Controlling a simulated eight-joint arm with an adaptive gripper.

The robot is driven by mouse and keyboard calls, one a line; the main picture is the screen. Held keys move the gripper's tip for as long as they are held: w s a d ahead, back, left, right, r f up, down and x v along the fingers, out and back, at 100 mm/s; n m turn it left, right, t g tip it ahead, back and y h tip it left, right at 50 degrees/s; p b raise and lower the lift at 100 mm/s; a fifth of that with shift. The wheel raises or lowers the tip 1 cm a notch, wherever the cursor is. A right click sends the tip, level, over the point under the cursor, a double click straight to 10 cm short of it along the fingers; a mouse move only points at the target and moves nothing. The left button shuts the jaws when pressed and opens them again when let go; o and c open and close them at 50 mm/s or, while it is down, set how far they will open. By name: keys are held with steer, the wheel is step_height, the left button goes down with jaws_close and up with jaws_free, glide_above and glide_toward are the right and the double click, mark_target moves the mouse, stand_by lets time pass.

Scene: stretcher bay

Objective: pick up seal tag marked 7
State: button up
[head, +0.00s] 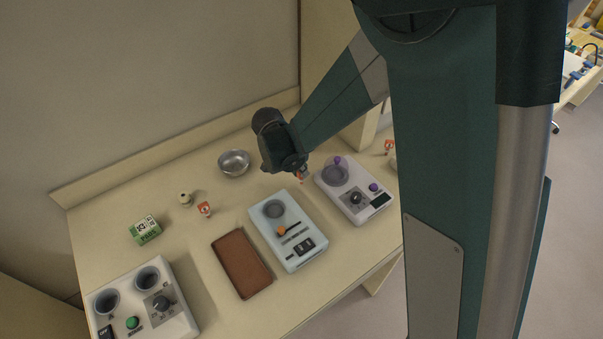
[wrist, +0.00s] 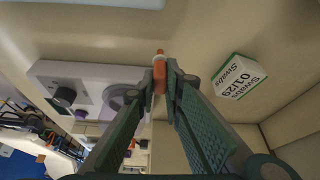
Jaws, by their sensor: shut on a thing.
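My gripper (head: 301,172) is over the bench between the pale blue device and the white device with the clear dome. It is shut on a small orange tag (wrist: 159,72), which sits between the fingertips in the wrist view. No number on it can be read. Only a bit of orange shows below the fingers in the head view. Two other small orange and white tags stand on the bench: one (head: 205,209) left of the pale blue device, one (head: 389,147) at the back right. Their marks are too small to read.
A pale blue device (head: 289,231), a white domed device (head: 355,190), a brown tray (head: 241,264) and a white control box (head: 143,300) line the front. A metal bowl (head: 234,163), a small beige piece (head: 185,199) and a green box (head: 145,229) stand behind. A swabs box (wrist: 238,77) is near my fingers.

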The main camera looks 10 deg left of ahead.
steer(key=shift+r, duration=4)
